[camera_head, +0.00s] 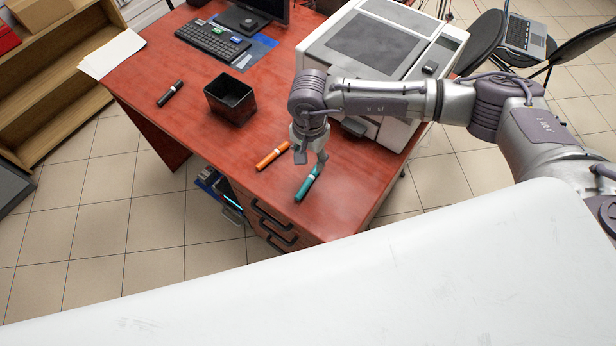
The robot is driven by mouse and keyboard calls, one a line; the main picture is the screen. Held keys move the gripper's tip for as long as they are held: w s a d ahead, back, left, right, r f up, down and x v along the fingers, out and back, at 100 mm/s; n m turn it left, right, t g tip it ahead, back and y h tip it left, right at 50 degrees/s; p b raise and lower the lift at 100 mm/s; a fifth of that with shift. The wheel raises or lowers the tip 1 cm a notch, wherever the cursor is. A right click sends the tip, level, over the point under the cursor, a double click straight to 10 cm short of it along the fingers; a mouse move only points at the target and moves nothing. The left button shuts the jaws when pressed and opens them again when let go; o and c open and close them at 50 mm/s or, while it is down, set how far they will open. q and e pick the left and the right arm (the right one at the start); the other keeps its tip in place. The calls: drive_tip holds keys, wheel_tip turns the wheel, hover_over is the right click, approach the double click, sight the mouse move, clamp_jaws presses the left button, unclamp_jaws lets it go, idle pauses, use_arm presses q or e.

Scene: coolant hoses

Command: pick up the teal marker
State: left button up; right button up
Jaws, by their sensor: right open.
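The teal marker (307,186) lies on the red-brown desk (190,115), close to its front right corner. My right gripper (310,161) is open, pointing down just above the far end of the teal marker. One finger overlaps that end in the picture; I cannot tell whether it touches. My left gripper is not in view.
An orange marker (271,156) lies just left of the gripper. A printer (375,50) fills the desk's back right. A keyboard (212,39) is at the back left.

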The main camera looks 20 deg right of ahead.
sight(312, 176)
drive_tip(key=f, duration=0.2)
drive_tip(key=w+f, duration=0.1)
drive_tip(key=shift+f, duration=0.35)
drive_tip(key=f+p, duration=0.2)
drive_tip(key=f, duration=0.2)
drive_tip(key=shift+s+d+f+p, duration=0.3)
drive_tip(key=shift+s+d+p, duration=0.05)
drive_tip(key=shift+s+p, duration=0.05)
drive_tip(key=shift+w+f, duration=0.1)
drive_tip(key=shift+f, duration=0.25)
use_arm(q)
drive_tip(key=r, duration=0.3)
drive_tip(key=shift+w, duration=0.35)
use_arm(e)
clamp_jaws()
